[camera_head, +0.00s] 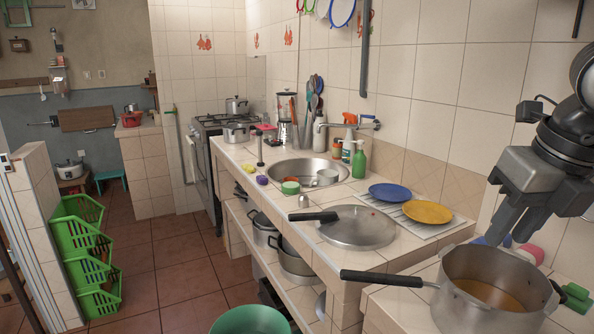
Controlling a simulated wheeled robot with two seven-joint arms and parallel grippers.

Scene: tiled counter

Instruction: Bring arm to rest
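My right gripper (511,238) hangs from the upper right with its grey fingers pointing down. It is above the back rim of a metal pot (462,312) in the picture. I see nothing held between the fingers, but their angle hides whether they are apart. The pot holds an orange-brown liquid (490,294) and has a long black handle (382,278) pointing left. My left gripper is not in view.
A metal lid (358,229) with a black handle lies on the counter. Blue (390,192) and yellow (427,211) plates rest on a white rack by the wall. A sink (308,172) lies further back. Pink and green items sit close to the pot.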

